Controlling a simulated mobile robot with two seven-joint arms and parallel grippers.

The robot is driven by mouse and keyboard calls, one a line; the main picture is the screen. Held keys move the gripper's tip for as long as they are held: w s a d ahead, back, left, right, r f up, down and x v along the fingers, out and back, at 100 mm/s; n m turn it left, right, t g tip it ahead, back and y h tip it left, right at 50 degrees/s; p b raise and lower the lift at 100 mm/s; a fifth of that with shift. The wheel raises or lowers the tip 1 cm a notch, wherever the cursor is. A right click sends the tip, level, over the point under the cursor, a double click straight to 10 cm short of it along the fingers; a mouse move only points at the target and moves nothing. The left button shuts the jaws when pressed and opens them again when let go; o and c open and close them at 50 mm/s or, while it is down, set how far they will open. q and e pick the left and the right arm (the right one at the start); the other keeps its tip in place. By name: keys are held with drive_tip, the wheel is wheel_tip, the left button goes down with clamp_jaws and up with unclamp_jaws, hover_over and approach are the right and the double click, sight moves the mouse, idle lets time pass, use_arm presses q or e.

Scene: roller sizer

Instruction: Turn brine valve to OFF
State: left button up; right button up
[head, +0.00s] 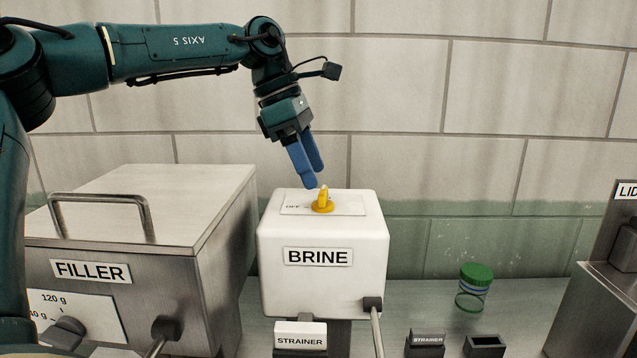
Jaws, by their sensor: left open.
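The brine valve (323,201) is a yellow knob with an upright handle on top of the white brine box (322,240). A plate (350,207) around it carries the word OFF on the left side of the knob. The knob's exact pointing direction is hard to tell. My left gripper (314,181) comes down from above with blue fingers apart, its tips just above the yellow knob. Whether a finger touches the knob cannot be told. The gripper holds nothing that I can see. My right gripper is not in view.
The metal filler box (150,220) with a raised handle stands left of the brine box. A green-lidded jar (474,286) stands on the bench to the right. Strainer labels (300,338) and a small dark block (484,346) are in front. A tiled wall is close behind.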

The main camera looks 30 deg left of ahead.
sight(321, 190)
use_arm(q)
drive_tip(key=shift+x, duration=1.85)
drive_tip(key=shift+c, duration=0.4)
drive_tip(key=c, duration=0.9)
